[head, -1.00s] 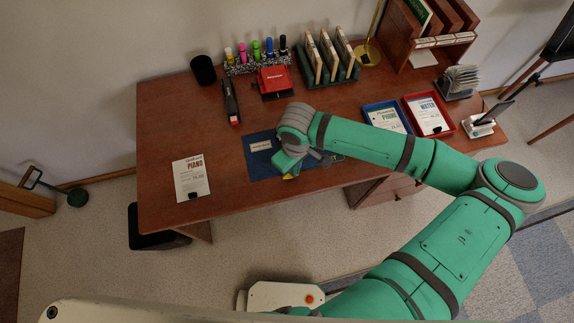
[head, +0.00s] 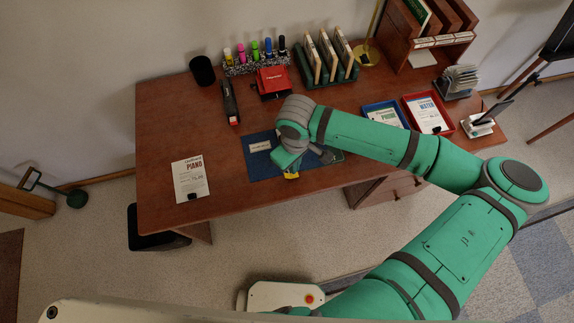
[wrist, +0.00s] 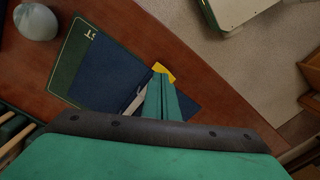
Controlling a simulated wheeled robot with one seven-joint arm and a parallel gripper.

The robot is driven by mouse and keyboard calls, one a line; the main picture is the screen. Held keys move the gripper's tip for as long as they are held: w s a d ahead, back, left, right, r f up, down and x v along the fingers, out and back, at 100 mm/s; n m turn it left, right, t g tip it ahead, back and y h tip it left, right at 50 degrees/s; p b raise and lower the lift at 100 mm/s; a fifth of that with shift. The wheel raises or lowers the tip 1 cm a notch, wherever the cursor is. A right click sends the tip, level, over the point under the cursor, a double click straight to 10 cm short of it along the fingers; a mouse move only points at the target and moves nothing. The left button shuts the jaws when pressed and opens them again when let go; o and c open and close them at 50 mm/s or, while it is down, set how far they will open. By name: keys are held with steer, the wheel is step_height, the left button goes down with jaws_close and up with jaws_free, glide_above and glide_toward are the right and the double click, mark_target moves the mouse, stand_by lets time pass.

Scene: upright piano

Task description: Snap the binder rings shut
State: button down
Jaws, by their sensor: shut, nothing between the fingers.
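The blue item that appears to be the binder (head: 262,165) lies flat near the front edge of the desk, with a pale label (head: 259,146) on its left part. It also shows in the wrist view (wrist: 98,75) with a green border. My gripper (head: 291,171) is shut and empty, low over the binder's front part. In the wrist view its fingers (wrist: 160,92) point at the binder, beside a thin silvery piece (wrist: 134,101). A yellow patch (wrist: 164,71) shows at the fingertips. The rings are mostly hidden, and I cannot tell whether the fingers touch them.
A printed piano sheet (head: 190,180) lies left on the desk (head: 220,195). A stapler (head: 230,102), a red item (head: 273,82) and a pen holder (head: 257,67) stand behind. Blue and red trays (head: 447,131) lie to the right.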

step_height(320, 180, up, 5)
steer(key=shift+s+r, duration=0.1)
stand_by(0.6)
stand_by(0.3)
